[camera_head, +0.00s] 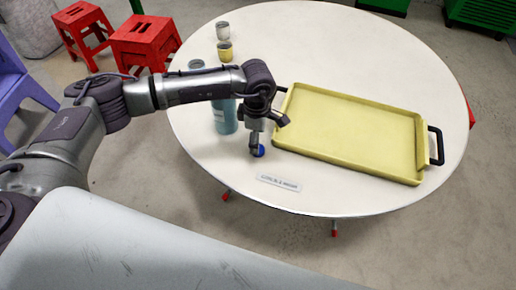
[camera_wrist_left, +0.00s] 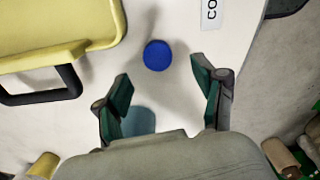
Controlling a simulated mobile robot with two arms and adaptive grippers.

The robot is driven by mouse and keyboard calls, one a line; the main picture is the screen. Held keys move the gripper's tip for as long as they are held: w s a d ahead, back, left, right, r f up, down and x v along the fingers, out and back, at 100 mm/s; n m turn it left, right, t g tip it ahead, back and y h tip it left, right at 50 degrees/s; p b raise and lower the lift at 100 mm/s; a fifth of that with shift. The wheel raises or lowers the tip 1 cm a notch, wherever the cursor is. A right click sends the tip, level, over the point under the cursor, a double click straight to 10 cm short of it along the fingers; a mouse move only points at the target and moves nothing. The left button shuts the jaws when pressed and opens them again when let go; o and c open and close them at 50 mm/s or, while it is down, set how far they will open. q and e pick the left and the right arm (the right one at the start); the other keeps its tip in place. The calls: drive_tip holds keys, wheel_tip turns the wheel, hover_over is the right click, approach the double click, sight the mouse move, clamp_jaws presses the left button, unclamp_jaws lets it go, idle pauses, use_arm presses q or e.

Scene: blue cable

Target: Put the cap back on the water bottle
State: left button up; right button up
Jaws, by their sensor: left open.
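The blue cap (camera_head: 260,151) lies on the white round table (camera_head: 330,45), left of the yellow tray. It also shows in the left wrist view (camera_wrist_left: 157,56), just beyond and between my fingertips, apart from them. My left gripper (camera_head: 262,143) is open and empty, pointing down over the cap; in the left wrist view its two green-padded fingers (camera_wrist_left: 168,88) are spread. The light blue water bottle (camera_head: 225,117) stands upright left of the gripper, its upper part partly hidden by my arm. In the left wrist view a blue patch, probably the bottle (camera_wrist_left: 139,121), shows between the fingers. My right gripper is not in view.
The yellow tray (camera_head: 432,166) with dark handles fills the table's right side. A white label (camera_head: 278,184) lies near the front edge. Red stools (camera_head: 143,42) stand beyond the table.

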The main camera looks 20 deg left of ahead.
use_arm(q)
wheel_tip(320, 180, down, 5)
drive_tip(key=shift+w+d+f+p, duration=0.1)
drive_tip(key=shift+w+d+p, duration=0.05)
drive_tip(key=shift+p, duration=0.5)
drive_tip(key=c, duration=0.8)
